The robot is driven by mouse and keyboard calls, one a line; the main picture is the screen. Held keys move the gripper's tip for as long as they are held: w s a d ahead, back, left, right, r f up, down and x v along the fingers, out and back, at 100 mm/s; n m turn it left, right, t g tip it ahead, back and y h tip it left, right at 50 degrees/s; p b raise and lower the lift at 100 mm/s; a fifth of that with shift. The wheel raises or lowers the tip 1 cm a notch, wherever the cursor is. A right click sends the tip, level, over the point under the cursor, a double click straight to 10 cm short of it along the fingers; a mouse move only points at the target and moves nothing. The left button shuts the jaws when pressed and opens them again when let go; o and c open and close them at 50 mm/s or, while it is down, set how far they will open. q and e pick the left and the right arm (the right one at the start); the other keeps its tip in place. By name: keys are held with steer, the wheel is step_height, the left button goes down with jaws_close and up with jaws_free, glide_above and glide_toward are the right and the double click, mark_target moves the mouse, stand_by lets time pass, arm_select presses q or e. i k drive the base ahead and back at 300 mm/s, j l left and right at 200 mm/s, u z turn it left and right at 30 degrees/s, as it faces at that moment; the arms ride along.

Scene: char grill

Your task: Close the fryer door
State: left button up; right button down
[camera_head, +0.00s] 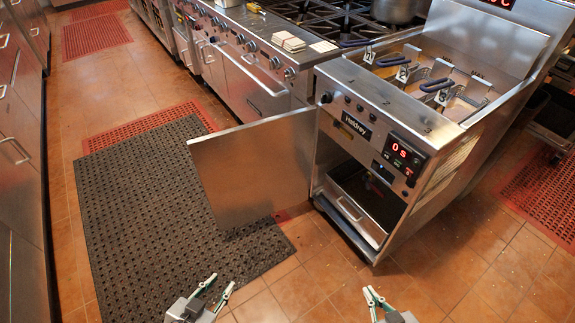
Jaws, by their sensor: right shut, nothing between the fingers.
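The fryer (420,128) stands right of centre, with its front panel and red display facing me. Its flat steel door (255,167) is swung wide open to the left, hinged at the fryer's left front edge. The dark cabinet inside shows a tray with a handle (350,209). My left gripper (221,283) is at the bottom edge, below the door in the picture, open and empty. My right gripper (371,291) is at the bottom, in front of the fryer cabinet, shut and empty. Neither gripper appears to touch the door or fryer.
A stove range (262,77) with knobs and a pot (395,10) stands left of and behind the fryer. A dark perforated mat (140,215) lies under and left of the door. Steel cabinets (20,150) line the left edge. The tiled floor in front is clear.

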mark_target(248, 172)
steer(key=i+j+z, duration=0.35)
steer(key=j, duration=0.25)
steer(key=i+j+z, duration=0.1)
steer(key=j+z, duration=0.15)
steer(key=j, duration=0.3)
steer(key=j+z, duration=0.3)
steer(key=j, duration=0.25)
steer(key=j+z, duration=0.25)
steer(key=j, duration=0.35)
steer(key=j+z, duration=0.3)
steer(key=j, duration=0.25)
steer(key=k+j+z, duration=0.25)
steer(key=j, duration=0.3)
steer(key=j+z, duration=0.4)
steer(key=j, duration=0.55)
steer(key=j+z, duration=0.35)
steer(key=j, duration=0.4)
steer(key=j+z, duration=0.3)
steer(key=j, duration=0.4)
steer(key=k+j+z, duration=0.1)
steer(key=k+j, duration=0.2)
steer(key=k+j+z, duration=0.1)
steer(key=k+j, duration=0.15)
steer(key=j, duration=0.25)
